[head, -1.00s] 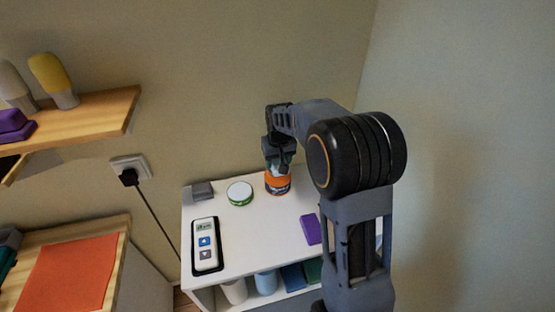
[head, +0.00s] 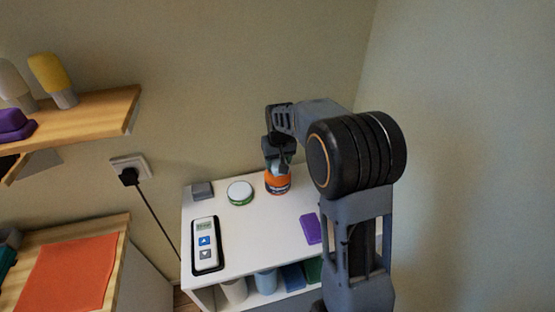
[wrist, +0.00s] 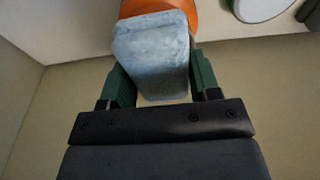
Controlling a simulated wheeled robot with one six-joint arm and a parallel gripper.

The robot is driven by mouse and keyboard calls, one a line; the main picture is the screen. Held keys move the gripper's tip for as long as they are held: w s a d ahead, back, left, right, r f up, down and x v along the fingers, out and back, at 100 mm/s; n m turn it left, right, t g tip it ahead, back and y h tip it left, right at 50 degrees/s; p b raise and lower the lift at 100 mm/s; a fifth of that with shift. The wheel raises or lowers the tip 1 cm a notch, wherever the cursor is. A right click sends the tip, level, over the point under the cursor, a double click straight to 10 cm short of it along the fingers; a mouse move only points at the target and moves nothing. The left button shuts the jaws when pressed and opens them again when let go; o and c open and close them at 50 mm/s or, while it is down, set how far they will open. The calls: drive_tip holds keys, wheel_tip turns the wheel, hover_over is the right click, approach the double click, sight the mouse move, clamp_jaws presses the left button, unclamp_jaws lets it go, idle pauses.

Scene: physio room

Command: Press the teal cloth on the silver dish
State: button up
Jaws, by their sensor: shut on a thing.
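My gripper (wrist: 163,88) is shut on a pale blue-grey, soft-edged piece (wrist: 152,55), which I take as the teal cloth. Its green fingers sit on both sides of the cloth. The cloth's far end overlaps an orange round container (wrist: 160,8) in the wrist view; I cannot tell if they touch. In the head view my gripper (head: 280,163) is right above this orange container (head: 277,187), which has a dark band and stands on the white cart top (head: 260,230). I cannot make out a silver dish.
A white-lidded green tin (head: 240,193) stands left of the orange container. A grey block (head: 202,190), a white handset (head: 205,243) in a dark tray and a purple block (head: 311,229) are also on the cart. Walls close the cart's back. Its middle is clear.

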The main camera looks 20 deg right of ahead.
drive_tip(key=shift+r+p, duration=2.65)
drive_tip(key=shift+r, duration=0.85)
